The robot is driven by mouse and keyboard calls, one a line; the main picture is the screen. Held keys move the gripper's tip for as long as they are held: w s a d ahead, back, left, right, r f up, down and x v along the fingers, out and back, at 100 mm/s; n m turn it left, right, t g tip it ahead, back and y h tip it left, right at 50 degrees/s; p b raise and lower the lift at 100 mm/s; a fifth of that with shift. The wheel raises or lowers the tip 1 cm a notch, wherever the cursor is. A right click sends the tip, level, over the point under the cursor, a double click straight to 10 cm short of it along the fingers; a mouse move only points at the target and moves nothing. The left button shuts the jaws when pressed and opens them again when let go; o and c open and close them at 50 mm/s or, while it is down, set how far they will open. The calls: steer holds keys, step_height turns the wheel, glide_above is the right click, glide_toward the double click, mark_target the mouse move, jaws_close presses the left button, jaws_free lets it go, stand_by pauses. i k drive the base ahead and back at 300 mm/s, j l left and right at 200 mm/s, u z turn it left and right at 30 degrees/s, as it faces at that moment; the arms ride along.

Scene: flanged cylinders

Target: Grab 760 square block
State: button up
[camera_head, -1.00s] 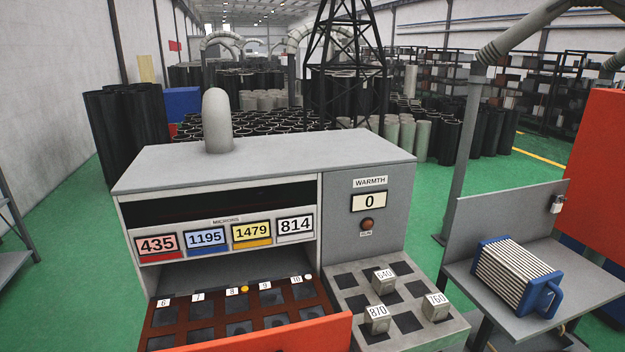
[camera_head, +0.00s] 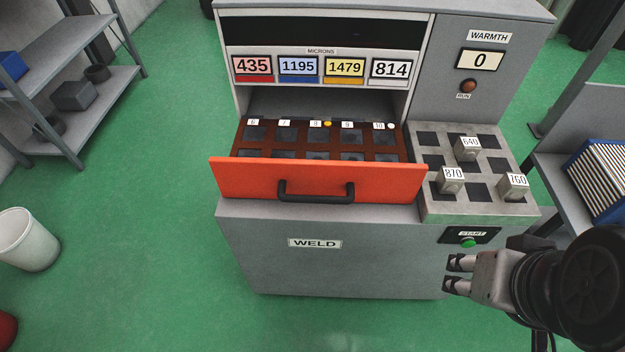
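The 760 square block (camera_head: 513,188) is a small grey metal block with a white "760" label. It stands at the right front of the checkered tray (camera_head: 432,208) on the machine's right side. My gripper (camera_head: 455,274) is in front of the machine, below and to the left of the 760 block and apart from it. Its two fingers point left with a gap between them, and nothing is between them. The 640 block (camera_head: 467,149) and the 870 block (camera_head: 451,181) stand on the same tray.
An orange drawer (camera_head: 230,178) with a black handle sticks out left of the tray. A green START button (camera_head: 468,242) is below the tray. A side table with a blue ribbed case (camera_head: 600,180) stands at right. A shelf (camera_head: 95,118) and white bin (camera_head: 27,240) are at left.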

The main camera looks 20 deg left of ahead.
mark_target(513, 186)
steer(key=i+l+u, duration=0.15)
steer(key=l, duration=0.5)
steer(key=i+l+u, duration=0.1)
steer(key=i+l, duration=0.15)
steer(key=l, duration=0.4)
steer(key=i+l+u, duration=0.15)
steer(key=l, duration=0.55)
steer(key=i+l+u, duration=0.15)
steer(key=l, duration=0.55)
steer(key=l+u, duration=0.15)
steer(key=l, duration=0.55)
